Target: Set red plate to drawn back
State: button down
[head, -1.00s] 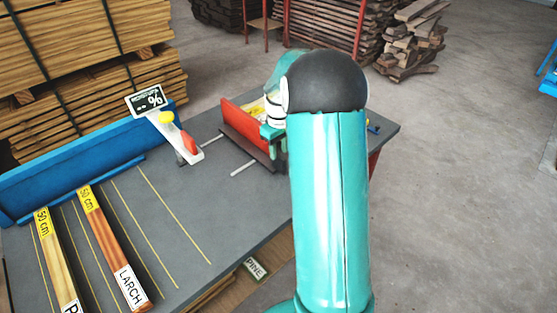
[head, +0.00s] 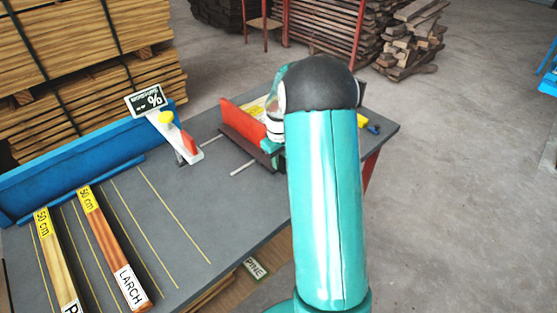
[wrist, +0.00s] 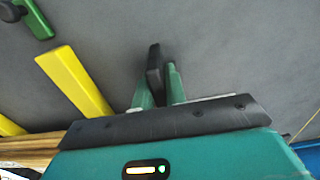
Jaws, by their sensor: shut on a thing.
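The red plate (head: 243,123) stands upright near the far end of the grey bench, with a dark strip (head: 250,148) along its foot. My wrist and arm cover its right end. Whether this piece belongs to the red plate cannot be seen. The red face does not show in the wrist view, and the fingers are mostly hidden in the head view.
A blue fence (head: 80,165) and labelled boards, one marked LARCH (head: 112,245), are on the bench's left. Yellow bars (wrist: 75,80) and a green piece (wrist: 35,18) lie near my gripper.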

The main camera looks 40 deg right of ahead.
jog(key=shift+a, duration=0.1)
jog(key=a, duration=0.3)
jog(key=s+a, duration=0.1)
jog(key=a, duration=0.6)
jog(key=shift+s+a, duration=0.2)
jog(key=shift+a, duration=0.15)
jog(key=c, duration=1.4)
grip_release()
jog(key=shift+s+a, duration=0.1)
jog(key=shift+a, duration=0.05)
jog(key=shift+c, duration=0.2)
jog(key=shift+d, duration=0.2)
jog(key=shift+r, duration=0.55)
notch_tip(320, 180, up, 13)
jog(key=shift+f, duration=0.15)
